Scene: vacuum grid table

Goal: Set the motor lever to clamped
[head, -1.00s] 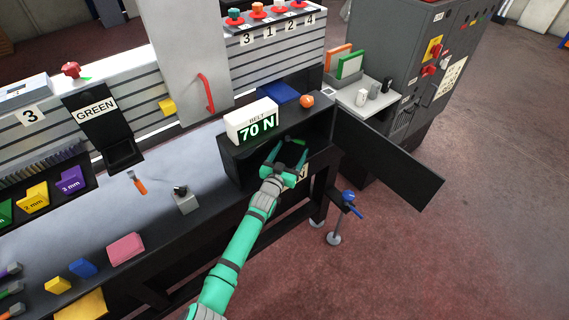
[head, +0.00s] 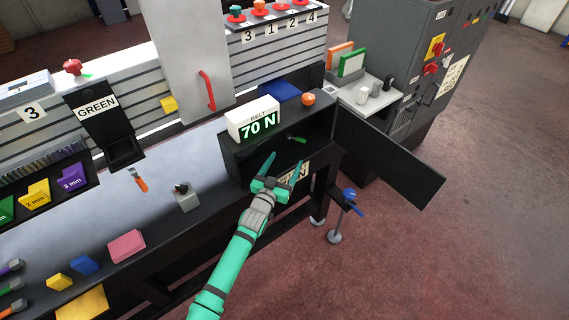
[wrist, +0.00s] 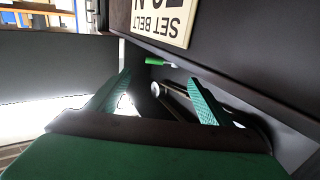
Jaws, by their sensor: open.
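The motor lever, with a green handle (head: 297,139), sits inside the dark open compartment (head: 236,160) under the belt display. It lies nearly flat, its handle pointing right. Its green handle also shows in the wrist view (wrist: 155,61), beyond and between the fingers. My gripper (head: 283,163) is open and empty at the front of the compartment, apart from the lever. In the wrist view its two green fingers (wrist: 160,78) are spread wide. I cannot read any clamped marking at the lever.
The belt display (head: 254,120) reads 70 N on top of the compartment. An orange knob (head: 309,99) is beside it. The compartment's dark door (head: 390,160) hangs open to the right. A "SET BELT" sign (wrist: 163,18) is close to the gripper. A blue-handled stand (head: 347,205) is lower right.

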